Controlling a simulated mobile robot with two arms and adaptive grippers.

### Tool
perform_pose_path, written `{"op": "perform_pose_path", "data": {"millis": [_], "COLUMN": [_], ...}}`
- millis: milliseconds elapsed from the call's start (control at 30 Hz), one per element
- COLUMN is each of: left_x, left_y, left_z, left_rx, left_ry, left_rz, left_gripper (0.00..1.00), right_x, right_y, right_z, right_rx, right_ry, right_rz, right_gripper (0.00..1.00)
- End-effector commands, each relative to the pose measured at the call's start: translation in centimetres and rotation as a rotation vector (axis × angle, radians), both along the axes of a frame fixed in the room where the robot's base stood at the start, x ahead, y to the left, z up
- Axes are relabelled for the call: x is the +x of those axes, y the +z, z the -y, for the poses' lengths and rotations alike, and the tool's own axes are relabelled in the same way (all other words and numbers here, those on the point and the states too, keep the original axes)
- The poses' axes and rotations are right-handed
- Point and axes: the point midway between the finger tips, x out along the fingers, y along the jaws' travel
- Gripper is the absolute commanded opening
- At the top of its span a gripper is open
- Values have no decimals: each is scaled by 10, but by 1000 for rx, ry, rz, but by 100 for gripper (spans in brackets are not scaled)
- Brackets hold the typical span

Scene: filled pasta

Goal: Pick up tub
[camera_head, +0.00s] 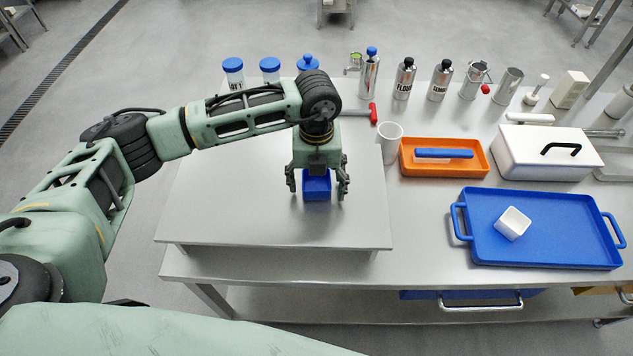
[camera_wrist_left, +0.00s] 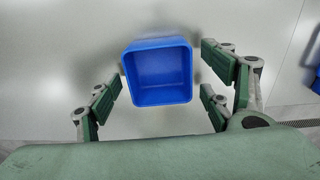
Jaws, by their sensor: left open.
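A small blue open-topped tub (camera_head: 317,188) stands on the raised steel platform (camera_head: 240,205). My left gripper (camera_head: 317,192) points down over the tub, with its fingers apart on either side of it. In the left wrist view the empty blue tub (camera_wrist_left: 160,75) lies between the spread fingers of the left gripper (camera_wrist_left: 163,88), with gaps visible on both sides. My right gripper is not in view.
A white cup (camera_head: 390,143) and an orange tray (camera_head: 440,172) with a blue-handled tool stand right of the platform. A white lidded box (camera_head: 545,160) is further right. Several jars and metal canisters line the back. The platform's front is clear.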

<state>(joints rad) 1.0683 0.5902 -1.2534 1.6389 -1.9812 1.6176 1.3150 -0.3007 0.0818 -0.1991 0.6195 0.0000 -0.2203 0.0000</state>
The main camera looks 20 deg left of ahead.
Motion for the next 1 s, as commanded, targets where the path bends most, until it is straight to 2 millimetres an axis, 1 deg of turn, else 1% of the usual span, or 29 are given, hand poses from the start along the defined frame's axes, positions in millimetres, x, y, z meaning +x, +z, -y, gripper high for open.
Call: {"op": "perform_pose_path", "data": {"millis": [100,133,600,633,867,1000], "left_x": [0,0,0,0,0,1], "left_y": [0,0,0,0,1,6], "left_z": [0,0,0,0,0,1], "left_rx": [0,0,-1,-1,-1,-2], "left_ry": [0,0,0,0,0,0], "left_rz": [0,0,0,0,0,2], "left_gripper": [73,72,31,29,29,29], "right_x": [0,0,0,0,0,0], "right_y": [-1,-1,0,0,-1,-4], "right_z": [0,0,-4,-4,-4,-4], "right_rx": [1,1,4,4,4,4], "right_ry": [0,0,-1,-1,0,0], "right_rz": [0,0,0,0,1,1], "right_gripper": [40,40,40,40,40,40]}}
